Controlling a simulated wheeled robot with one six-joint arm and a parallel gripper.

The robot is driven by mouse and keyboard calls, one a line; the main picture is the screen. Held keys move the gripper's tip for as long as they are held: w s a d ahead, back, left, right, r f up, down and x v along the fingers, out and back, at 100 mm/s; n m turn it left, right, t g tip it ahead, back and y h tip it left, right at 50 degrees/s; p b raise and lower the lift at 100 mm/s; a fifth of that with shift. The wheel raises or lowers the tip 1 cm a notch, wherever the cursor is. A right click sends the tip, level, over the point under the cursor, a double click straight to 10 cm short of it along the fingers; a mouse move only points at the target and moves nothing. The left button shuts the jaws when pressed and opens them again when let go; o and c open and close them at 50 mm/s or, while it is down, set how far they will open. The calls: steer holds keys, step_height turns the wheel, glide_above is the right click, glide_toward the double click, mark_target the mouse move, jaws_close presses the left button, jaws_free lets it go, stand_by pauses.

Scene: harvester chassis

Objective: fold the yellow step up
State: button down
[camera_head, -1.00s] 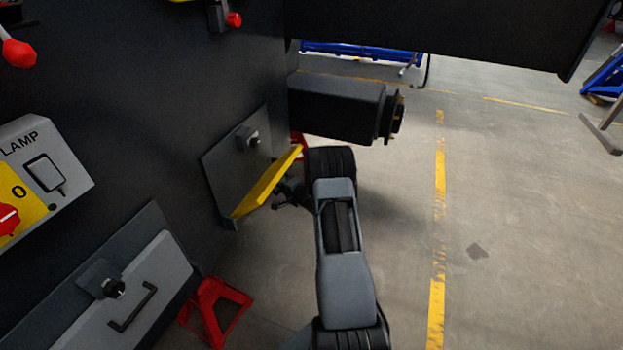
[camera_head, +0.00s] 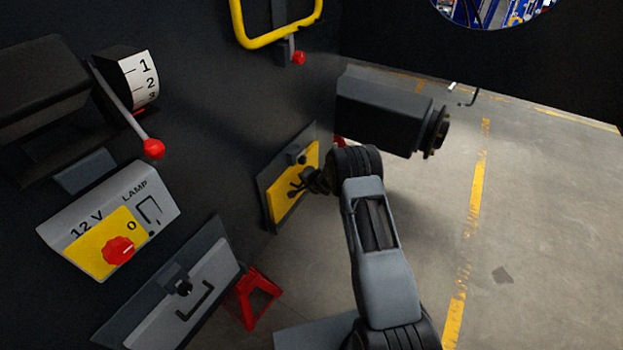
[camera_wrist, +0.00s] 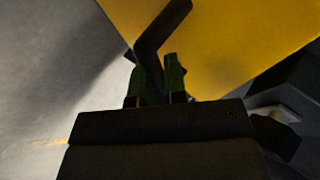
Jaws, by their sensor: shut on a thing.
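The yellow step (camera_head: 280,188) is upright, close against its grey backing plate (camera_head: 267,205) low on the dark chassis wall. A dark latch (camera_head: 296,154) sits at the top of the plate. My gripper (camera_head: 299,186) is at the step's outer face. In the wrist view, my gripper (camera_wrist: 160,78) is shut on a dark bent bar (camera_wrist: 160,32) in front of the yellow face (camera_wrist: 235,45); the bar looks like the step's handle. Whether the latch holds the step I cannot tell.
A dark cylinder housing (camera_head: 380,110) juts from the wall just above my arm. A red stand (camera_head: 252,298) and a grey hatch with a handle (camera_head: 190,290) are lower left. A lamp switch panel (camera_head: 110,225) is left. The floor to the right is clear.

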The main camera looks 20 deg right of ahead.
steer(key=shift+w+a+r, duration=0.25)
steer(key=shift+r, duration=0.05)
steer(key=c, duration=1.5)
jaws_free()
steer(key=shift+o, duration=0.2)
steer(key=p+v, duration=0.1)
steer(key=v, duration=1.2)
steer(key=shift+s+d, duration=0.15)
steer(key=shift+s, duration=0.2)
steer(key=shift+r, duration=0.1)
